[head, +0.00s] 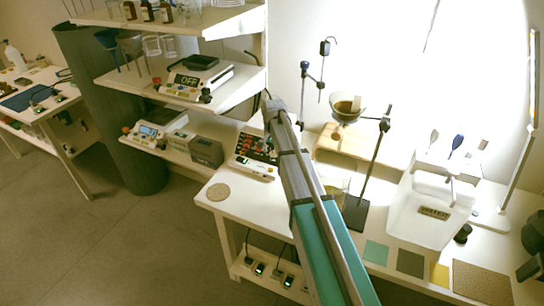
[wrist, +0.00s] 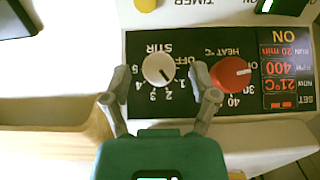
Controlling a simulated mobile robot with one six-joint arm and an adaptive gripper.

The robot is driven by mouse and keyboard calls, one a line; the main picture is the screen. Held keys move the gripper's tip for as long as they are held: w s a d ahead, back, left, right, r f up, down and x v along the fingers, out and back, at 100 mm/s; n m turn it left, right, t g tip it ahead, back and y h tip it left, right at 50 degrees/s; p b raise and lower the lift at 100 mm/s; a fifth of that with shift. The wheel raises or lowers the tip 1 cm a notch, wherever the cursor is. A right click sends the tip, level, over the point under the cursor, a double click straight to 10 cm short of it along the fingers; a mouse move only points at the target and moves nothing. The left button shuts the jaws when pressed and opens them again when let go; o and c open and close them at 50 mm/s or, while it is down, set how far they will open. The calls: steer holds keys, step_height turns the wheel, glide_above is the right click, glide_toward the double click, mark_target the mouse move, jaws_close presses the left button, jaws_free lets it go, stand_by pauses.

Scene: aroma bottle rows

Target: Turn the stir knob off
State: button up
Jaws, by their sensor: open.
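The stir knob (wrist: 158,70) is a round white dial on a black panel (wrist: 140,44) in the wrist view, with its lettering upside down. Its dark pointer line points down and right, near the 1 and 2 marks, away from OFF. My gripper (wrist: 160,77) is open, with one finger on each side of the knob. I cannot tell whether the fingers touch it. The red heat knob (wrist: 230,75) is just right of the right finger. The display (wrist: 288,70) reads ON, 400 rpm and 21°C. In the head view my arm partly covers the device (head: 254,150).
A wooden block or board (wrist: 50,125) lies left of the device in the wrist view. In the head view, a funnel stand (head: 372,165) and a white water container (head: 430,212) stand to the right. Shelves (head: 180,85) with another device stand to the left.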

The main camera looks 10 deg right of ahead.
steer(key=shift+f, duration=0.35)
steer(key=c, duration=1)
steer(key=shift+a, duration=0.2)
jaws_close()
steer(key=shift+d, duration=0.15)
